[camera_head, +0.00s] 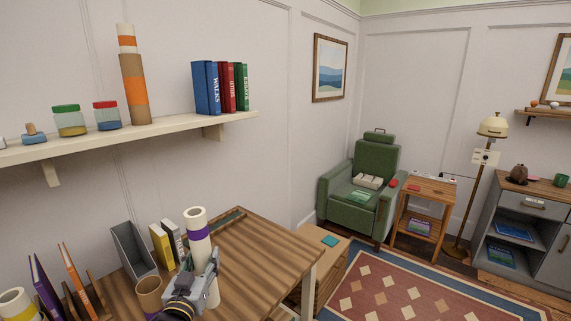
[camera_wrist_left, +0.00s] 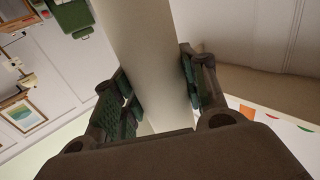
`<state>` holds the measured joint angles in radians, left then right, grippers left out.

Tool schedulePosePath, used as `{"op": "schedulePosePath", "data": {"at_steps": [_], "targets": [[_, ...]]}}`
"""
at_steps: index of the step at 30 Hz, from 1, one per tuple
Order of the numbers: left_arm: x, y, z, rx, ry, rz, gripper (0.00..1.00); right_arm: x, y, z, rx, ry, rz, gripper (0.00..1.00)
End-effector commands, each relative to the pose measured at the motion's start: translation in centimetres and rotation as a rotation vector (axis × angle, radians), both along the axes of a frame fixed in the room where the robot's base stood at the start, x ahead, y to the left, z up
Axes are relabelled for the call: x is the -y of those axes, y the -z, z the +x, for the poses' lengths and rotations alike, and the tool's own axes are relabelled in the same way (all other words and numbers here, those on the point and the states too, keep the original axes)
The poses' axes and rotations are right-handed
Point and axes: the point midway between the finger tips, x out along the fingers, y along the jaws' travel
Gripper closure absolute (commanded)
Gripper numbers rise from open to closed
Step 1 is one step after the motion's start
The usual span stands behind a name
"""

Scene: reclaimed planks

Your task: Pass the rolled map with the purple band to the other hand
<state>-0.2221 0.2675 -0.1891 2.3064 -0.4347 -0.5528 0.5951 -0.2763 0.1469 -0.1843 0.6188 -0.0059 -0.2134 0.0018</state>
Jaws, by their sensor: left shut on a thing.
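The rolled map with the purple band (camera_head: 197,222) is a cream tube, standing nearly upright above the wooden desk. My left gripper (camera_head: 203,273) is shut around it below the band. The upper end and the band stick out above the gripper. In the left wrist view the pale tube (camera_wrist_left: 147,45) runs between the two dark green finger pads of the left gripper (camera_wrist_left: 157,90); the band does not show there. The gripper hides part of the tube in the head view. My right gripper is not in view.
A brown cup (camera_head: 149,292), a grey file holder (camera_head: 132,250) and several books (camera_head: 162,246) stand close to the left gripper. The desk (camera_head: 262,255) is bare to the right. A wall shelf (camera_head: 165,130) with jars and an orange-banded roll (camera_head: 134,88) hangs above.

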Motion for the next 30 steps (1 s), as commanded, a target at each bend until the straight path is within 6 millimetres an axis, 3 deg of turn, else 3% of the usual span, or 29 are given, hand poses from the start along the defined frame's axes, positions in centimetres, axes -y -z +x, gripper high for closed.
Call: {"op": "schedulePosePath", "data": {"at_steps": [16, 22, 30], "targets": [[-0.2, 7.9, -3.6, -0.004, -0.023, -0.003, 0.81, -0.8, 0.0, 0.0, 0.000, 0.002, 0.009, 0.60], [-0.1, 9.1, -4.3, 0.000, -0.021, -0.001, 0.81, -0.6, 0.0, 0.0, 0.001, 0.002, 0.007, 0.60], [-0.1, 9.3, -4.4, 0.001, -0.021, 0.000, 0.81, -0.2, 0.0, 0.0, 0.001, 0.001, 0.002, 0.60]]}}
